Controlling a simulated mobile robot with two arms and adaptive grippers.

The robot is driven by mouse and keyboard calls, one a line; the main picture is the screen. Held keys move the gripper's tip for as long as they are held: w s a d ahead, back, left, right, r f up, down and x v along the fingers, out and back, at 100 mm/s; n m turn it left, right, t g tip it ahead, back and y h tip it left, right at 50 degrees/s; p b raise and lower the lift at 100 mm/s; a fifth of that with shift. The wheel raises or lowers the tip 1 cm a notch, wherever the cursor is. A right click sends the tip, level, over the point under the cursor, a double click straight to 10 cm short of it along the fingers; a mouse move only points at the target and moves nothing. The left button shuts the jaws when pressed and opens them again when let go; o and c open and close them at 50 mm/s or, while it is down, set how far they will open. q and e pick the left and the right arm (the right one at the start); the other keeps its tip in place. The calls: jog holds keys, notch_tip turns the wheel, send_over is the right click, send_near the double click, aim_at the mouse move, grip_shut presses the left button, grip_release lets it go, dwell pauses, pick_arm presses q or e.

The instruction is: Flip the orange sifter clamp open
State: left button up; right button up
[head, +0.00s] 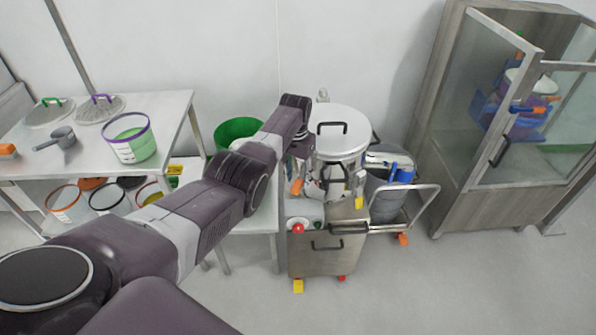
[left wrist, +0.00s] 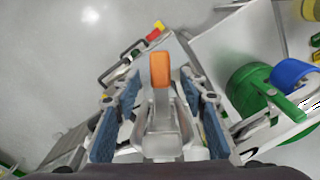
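The orange sifter clamp (head: 296,186) sits low on the left side of the metal sifter (head: 343,140), on a steel cart. In the left wrist view the clamp's orange-tipped metal lever (left wrist: 160,70) lies between my left fingers, its tip pointing away from the palm. My left gripper (left wrist: 160,100) is open, with one blue-padded finger on each side of the lever. A gap shows on both sides, so the pads appear not to press on it. In the head view my left gripper (head: 302,155) is by the sifter's left side, partly hidden by my arm. My right gripper is not in view.
The steel cart (head: 328,262) has a red button (head: 297,228) at its front. A yellow-tipped clamp (head: 359,202) is at the sifter's front right. A green bucket (head: 236,131) stands left of my forearm. A table (head: 85,165) is further left; a glass-door cabinet (head: 455,190) stands right.

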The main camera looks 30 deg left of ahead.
aim_at(297, 185)
pick_arm(q)
notch_tip(297, 185, up, 12)
dwell(0.5)
jog(key=shift+s, duration=0.15)
jog(key=shift+c, duration=0.6)
